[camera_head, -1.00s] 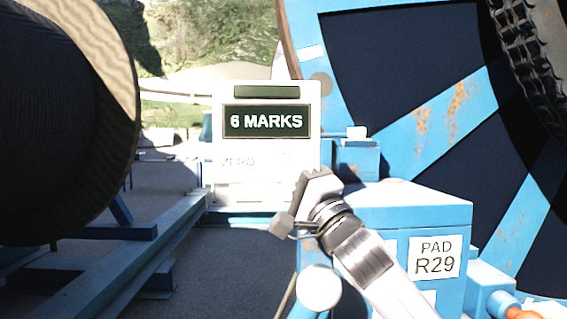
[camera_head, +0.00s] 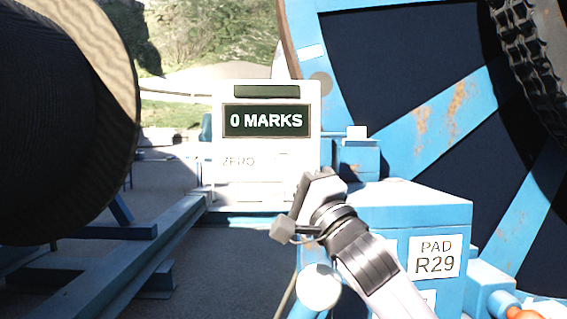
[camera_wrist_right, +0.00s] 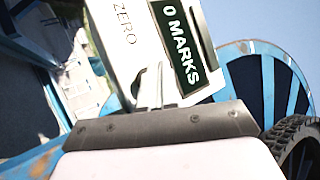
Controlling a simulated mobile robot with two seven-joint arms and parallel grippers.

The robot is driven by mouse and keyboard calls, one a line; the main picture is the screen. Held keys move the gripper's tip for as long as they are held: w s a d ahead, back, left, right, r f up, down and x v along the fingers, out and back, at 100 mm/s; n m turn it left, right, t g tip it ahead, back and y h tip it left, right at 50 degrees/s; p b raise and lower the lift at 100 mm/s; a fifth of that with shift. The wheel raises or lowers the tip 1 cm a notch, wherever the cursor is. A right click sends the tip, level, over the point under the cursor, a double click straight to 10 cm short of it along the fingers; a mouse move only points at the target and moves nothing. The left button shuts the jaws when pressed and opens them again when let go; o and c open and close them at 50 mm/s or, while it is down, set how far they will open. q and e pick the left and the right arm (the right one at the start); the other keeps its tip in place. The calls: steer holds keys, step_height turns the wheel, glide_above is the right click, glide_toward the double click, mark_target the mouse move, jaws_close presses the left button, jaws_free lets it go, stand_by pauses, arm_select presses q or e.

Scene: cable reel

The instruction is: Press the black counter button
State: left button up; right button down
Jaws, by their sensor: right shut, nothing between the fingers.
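The white counter box (camera_head: 266,180) stands ahead, with a dark display (camera_head: 266,121) that reads 0 MARKS and a ZERO label below it. I cannot make out the black button in either view; my right gripper may hide it. My right gripper (camera_head: 304,186) is in front of the box's lower right part. In the right wrist view its thin fingers (camera_wrist_right: 153,88) are together and empty, pointing at the box face (camera_wrist_right: 112,58) beside the ZERO label and display. I cannot tell whether they touch it. My left gripper is in neither view.
A blue pedestal with a PAD R29 label (camera_head: 436,256) stands close under and right of my right arm. A large blue reel (camera_head: 420,125) fills the right side. A dark drum (camera_head: 70,120) is at the left, above blue rails (camera_head: 120,270).

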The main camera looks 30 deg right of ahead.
steer(key=shift+s+a, duration=0.45)
steer(key=shift+s, duration=0.25)
steer(key=shift+s+a, duration=0.45)
steer(key=shift+s, duration=0.3)
steer(key=shift+s+a, duration=0.45)
steer(key=shift+s, duration=0.25)
